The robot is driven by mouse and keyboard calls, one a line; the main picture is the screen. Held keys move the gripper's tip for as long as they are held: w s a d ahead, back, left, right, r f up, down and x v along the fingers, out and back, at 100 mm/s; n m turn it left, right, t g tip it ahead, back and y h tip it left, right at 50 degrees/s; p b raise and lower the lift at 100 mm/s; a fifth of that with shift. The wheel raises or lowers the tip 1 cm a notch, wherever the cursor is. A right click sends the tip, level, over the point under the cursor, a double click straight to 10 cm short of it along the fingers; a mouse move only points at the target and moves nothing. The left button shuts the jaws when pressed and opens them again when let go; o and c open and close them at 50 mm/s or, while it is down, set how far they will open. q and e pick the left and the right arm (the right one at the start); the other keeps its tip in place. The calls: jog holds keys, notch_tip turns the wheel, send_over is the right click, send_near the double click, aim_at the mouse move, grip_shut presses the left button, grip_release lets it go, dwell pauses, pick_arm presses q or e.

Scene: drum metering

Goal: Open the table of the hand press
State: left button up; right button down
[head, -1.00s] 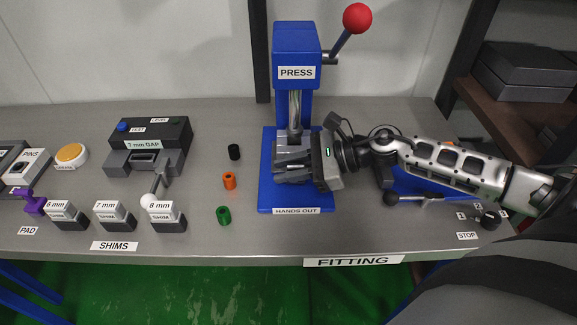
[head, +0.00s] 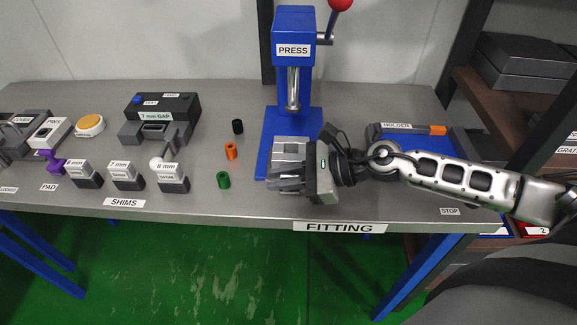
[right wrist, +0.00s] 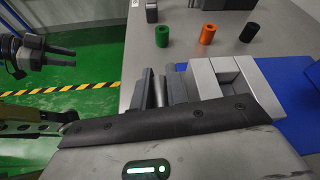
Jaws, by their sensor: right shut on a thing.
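The hand press (head: 295,50) stands at the back, with its ram above the blue base. Its grey table (head: 291,150) sits on the base, forward of the ram; its light metal block also shows in the right wrist view (right wrist: 235,85). My right gripper (head: 280,183) is at the table's front side, shut on a part of it that the fingers mostly hide. In the right wrist view its dark fingers (right wrist: 165,88) lie against the block. My left gripper (right wrist: 52,54) shows only in the right wrist view, off the bench; its opening is unclear.
Green (head: 223,180), orange (head: 231,151) and black (head: 238,127) sleeves stand left of the press. Labelled shim blocks (head: 126,178) and a gap gauge (head: 160,118) stand further left. A blue holder tray (head: 400,140) lies behind my right arm. The bench's front edge (head: 240,218) is close.

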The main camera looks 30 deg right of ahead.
jog(key=shift+w+d, duration=0.1)
pick_arm(q)
jog(key=shift+w+r, duration=0.1)
jog(key=shift+w, duration=0.3)
pick_arm(e)
jog(key=c, duration=1.7)
grip_release()
jog(key=shift+s+d, duration=0.2)
jog(key=shift+d, duration=0.1)
pick_arm(q)
jog(key=shift+r, duration=0.15)
pick_arm(e)
jog(key=v, duration=1.5)
jog(key=shift+r, duration=0.2)
pick_arm(q)
jog(key=shift+s, duration=0.15)
